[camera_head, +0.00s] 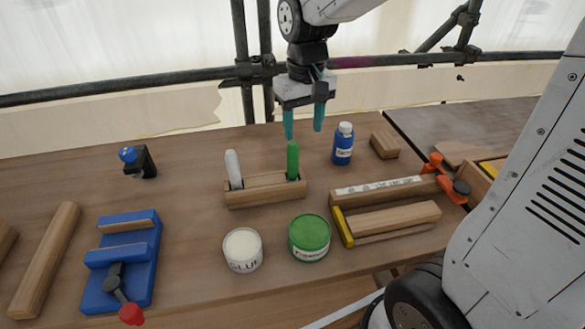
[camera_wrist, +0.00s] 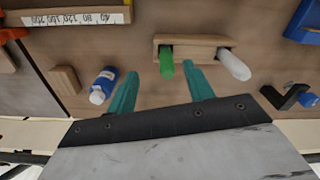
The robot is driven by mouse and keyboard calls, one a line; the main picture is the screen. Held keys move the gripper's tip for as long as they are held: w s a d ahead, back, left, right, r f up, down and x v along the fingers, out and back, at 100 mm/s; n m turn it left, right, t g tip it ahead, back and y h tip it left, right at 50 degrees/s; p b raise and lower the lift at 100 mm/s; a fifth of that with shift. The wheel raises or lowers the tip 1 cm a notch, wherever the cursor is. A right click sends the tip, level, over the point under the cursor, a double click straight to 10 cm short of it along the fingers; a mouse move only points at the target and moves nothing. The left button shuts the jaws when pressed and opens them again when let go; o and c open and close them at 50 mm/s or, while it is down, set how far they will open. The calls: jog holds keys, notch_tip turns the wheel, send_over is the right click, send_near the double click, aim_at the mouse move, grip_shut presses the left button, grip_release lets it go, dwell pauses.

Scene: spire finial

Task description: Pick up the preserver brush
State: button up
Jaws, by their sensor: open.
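A brush with a green handle (camera_head: 293,161), which I take to be the preserver brush, stands upright in the right end of a wooden holder (camera_head: 265,195). A brush with a white handle (camera_head: 233,168) stands in the holder's left end. My gripper (camera_head: 303,131) is open and empty, with its teal fingers pointing down above and behind the green handle. In the wrist view the green handle (camera_wrist: 166,64) shows between the two fingertips (camera_wrist: 161,72), with no contact that I can see. The brushes' lower ends are hidden in the holder.
A blue bottle (camera_head: 343,146) and a wooden block (camera_head: 384,145) stand right of the holder. A green tin (camera_head: 310,237) and a white glue pot (camera_head: 242,250) stand in front. A blue vise (camera_head: 122,260) is at left, a ruler jig (camera_head: 390,210) at right.

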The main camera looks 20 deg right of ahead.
aim_at(293, 154)
jog(key=w+f, duration=0.2)
jog(key=w, duration=0.2)
jog(key=shift+a+f, duration=0.35)
jog(key=shift+f, duration=0.35)
notch_tip(293, 154, down, 7)
jog(key=shift+s+a+f, duration=0.1)
jog(key=shift+f, duration=0.05)
jog(key=c, duration=1.1)
